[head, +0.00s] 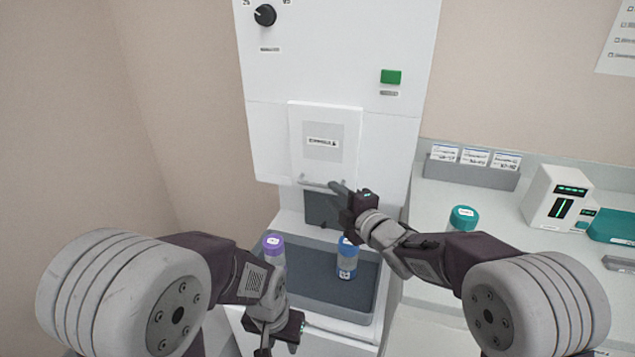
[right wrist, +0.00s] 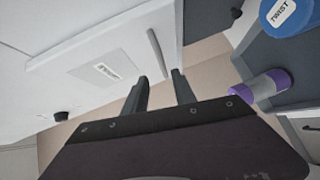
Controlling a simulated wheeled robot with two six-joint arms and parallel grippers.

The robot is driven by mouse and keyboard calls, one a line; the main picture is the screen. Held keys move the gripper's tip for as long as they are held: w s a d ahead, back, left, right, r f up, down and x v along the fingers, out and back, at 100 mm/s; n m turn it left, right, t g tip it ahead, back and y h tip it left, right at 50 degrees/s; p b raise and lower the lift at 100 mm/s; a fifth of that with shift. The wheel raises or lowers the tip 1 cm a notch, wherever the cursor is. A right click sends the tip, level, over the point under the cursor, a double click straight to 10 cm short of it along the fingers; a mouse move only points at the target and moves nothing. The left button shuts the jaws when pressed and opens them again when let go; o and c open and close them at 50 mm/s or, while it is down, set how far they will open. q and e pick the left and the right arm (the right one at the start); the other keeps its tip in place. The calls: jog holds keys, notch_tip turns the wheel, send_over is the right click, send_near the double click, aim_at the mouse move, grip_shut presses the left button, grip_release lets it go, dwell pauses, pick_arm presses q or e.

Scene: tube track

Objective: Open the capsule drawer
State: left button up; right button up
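The capsule drawer (head: 323,140) has a pale labelled front on the tall white machine. A thin bar handle (head: 316,182) runs along its lower edge. The drawer front and handle also show in the right wrist view, the handle (right wrist: 157,50) just beyond the fingertips. My right gripper (head: 334,187) is at the right end of the handle. In the right wrist view its fingers (right wrist: 160,78) are apart, with the handle's near end in line with the gap. Whether they touch it is unclear. My left gripper (head: 275,348) hangs low at the bottom edge, its fingertips partly cut off.
A teal-capped tube (head: 462,217), a card rack (head: 470,172) and a white device (head: 556,197) stand on the right counter. A knob (head: 265,15) and green button (head: 391,77) are above.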

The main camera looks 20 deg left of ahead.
aim_at(319, 186)
jog(key=x, duration=0.5)
jog(key=p+x, duration=0.1)
jog(key=x, duration=0.2)
jog(key=shift+a+f, duration=0.15)
jog(key=shift+f, duration=0.25)
jog(key=shift+r, duration=0.15)
jog(key=shift+w+a, duration=0.1)
jog(key=shift+a, duration=0.05)
grip_shut()
dwell(0.4)
